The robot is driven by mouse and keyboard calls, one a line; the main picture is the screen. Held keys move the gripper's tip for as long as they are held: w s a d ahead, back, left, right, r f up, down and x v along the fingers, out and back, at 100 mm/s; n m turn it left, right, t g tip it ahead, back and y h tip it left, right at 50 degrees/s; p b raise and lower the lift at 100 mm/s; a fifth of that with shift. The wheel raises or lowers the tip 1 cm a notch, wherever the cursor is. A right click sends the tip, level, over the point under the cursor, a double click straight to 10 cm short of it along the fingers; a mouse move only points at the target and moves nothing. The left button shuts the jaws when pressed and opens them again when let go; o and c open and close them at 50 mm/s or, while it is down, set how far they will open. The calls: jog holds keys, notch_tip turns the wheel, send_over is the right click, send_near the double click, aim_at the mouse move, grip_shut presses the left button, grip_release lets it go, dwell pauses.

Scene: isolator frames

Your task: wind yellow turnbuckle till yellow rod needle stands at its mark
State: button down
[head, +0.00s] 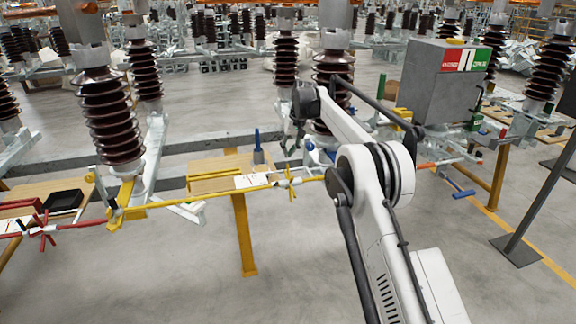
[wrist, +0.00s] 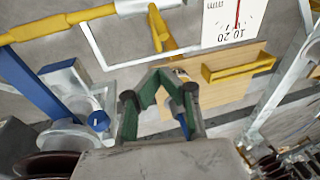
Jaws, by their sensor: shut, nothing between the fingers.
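The yellow rod (head: 180,201) runs across the front of the bench in the head view. The yellow turnbuckle (head: 290,183), with its crossed spokes, sits on the rod's right part. In the wrist view the rod (wrist: 60,22) crosses the top left, and a yellow turnbuckle spoke (wrist: 157,30) points down towards my gripper. A white mm dial (wrist: 222,25) shows 10 and 20, with a red needle (wrist: 238,13) across it; its mark cannot be made out. My gripper (wrist: 162,76), with green fingers, is shut and empty, apart from the spoke.
A wooden board (wrist: 215,92) bears a yellow tray (wrist: 240,66). A blue bar (wrist: 50,95) and metal fittings lie left in the wrist view. The red turnbuckle (head: 43,230) is far left. Brown insulators (head: 103,115) and a grey control box (head: 437,85) stand behind.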

aim_at(287, 165)
jog(key=s+d+r+m+t+y+b, duration=0.1)
jog(key=s+d+r+t+b, duration=0.15)
jog(key=s+r+t, duration=0.4)
jog(key=shift+s+d+f+x, duration=0.1)
jog(key=shift+s+f+x, duration=0.3)
jog(key=shift+x, duration=1.75)
jog(key=shift+s+d+f+x, duration=0.1)
jog(key=shift+s+f+x, duration=0.2)
jog(key=shift+x, duration=1.85)
jog(key=shift+s+d+f+x, duration=0.1)
jog(key=shift+s+f+x, duration=0.3)
jog(key=shift+x, duration=1.8)
jog(key=shift+r+y, duration=0.15)
jog(key=shift+y, duration=0.15)
jog(key=shift+a, duration=0.15)
